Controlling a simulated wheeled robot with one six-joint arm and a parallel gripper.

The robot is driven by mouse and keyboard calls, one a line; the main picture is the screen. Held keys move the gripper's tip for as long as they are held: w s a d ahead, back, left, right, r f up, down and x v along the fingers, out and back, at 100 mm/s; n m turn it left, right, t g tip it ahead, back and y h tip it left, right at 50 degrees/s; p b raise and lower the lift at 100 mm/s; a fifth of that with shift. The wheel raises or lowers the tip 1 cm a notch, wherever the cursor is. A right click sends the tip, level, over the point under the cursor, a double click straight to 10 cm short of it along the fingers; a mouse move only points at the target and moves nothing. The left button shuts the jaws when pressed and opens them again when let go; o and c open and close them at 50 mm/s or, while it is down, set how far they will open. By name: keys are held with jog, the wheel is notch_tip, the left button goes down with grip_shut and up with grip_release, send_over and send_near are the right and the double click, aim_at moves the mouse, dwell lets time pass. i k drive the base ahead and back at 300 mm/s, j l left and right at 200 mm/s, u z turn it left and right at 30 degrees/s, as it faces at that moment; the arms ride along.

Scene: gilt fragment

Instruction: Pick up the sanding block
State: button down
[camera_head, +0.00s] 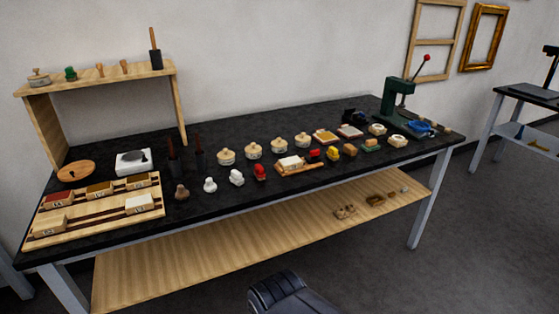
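I cannot tell for sure which object is the sanding block, as the items on the black bench are small. Possible ones are a tan block (349,151) and a green-and-tan block (371,145) right of the bench's middle. Labelled blocks also sit in a wooden tray at the left: a red-fronted one (58,200), a dark yellow one (99,190) and a white one (140,204). No gripper fingers show, and nothing is seen touching these blocks.
The black bench top (232,196) has a clear front strip. A wooden shelf (96,81) stands at its left back, a green press (396,98) at its right back. Lidded pots (252,150) and small figures (236,177) crowd the middle. A lower shelf (200,262) lies beneath.

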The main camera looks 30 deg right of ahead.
aim_at(348, 149)
jog(key=z, duration=1.35)
